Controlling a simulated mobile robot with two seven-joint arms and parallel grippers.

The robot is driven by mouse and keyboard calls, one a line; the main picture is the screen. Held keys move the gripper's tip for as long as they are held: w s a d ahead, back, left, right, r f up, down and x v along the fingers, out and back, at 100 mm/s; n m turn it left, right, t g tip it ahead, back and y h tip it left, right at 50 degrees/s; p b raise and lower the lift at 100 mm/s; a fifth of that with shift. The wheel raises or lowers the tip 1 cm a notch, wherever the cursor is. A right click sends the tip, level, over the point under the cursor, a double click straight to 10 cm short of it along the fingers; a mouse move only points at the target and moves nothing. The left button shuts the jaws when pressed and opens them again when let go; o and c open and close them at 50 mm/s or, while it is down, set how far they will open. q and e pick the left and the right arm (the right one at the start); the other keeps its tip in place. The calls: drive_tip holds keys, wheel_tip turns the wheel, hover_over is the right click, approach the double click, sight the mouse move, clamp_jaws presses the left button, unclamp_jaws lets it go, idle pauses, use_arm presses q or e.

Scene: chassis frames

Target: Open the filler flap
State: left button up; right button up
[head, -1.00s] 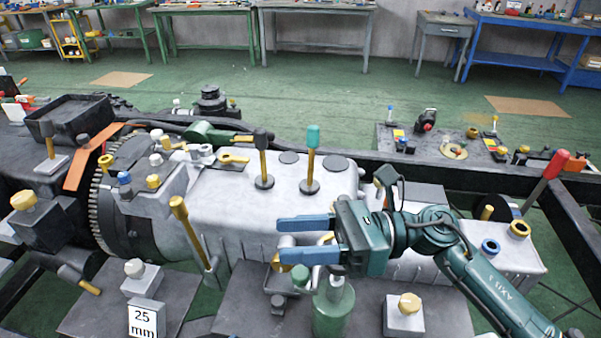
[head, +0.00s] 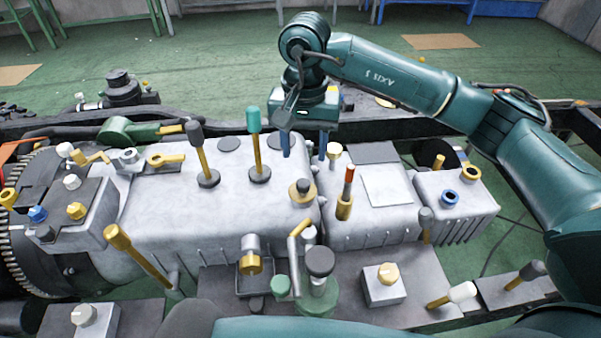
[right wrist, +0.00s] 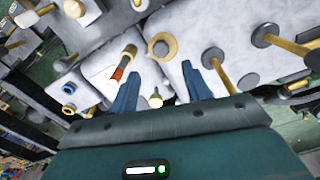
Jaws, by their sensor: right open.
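My right gripper (head: 304,150) is open and empty, its blue fingers pointing down over the far edge of the grey gearbox housing (head: 220,205). In the right wrist view the right gripper (right wrist: 158,75) has nothing between its fingers. I cannot tell for sure which part is the filler flap. A pale square plate (head: 387,190) lies flat on the right-hand housing section, to the right of and nearer than the gripper. A gold-rimmed round fitting (head: 302,191) stands in front of the gripper; it also shows in the right wrist view (right wrist: 161,47). My left gripper is out of view.
A gold lever with a red tip (head: 346,193) stands close by on the right. A teal-topped lever (head: 256,145) and a dark-topped lever (head: 201,155) rise to the left. A green can (head: 317,285) stands in front. The dark frame rail runs behind the housing.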

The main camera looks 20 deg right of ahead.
sight(303, 182)
wheel_tip(303, 182, down, 8)
drive_tip(key=shift+f+p, duration=0.25)
drive_tip(key=shift+p, duration=0.4)
clamp_jaws()
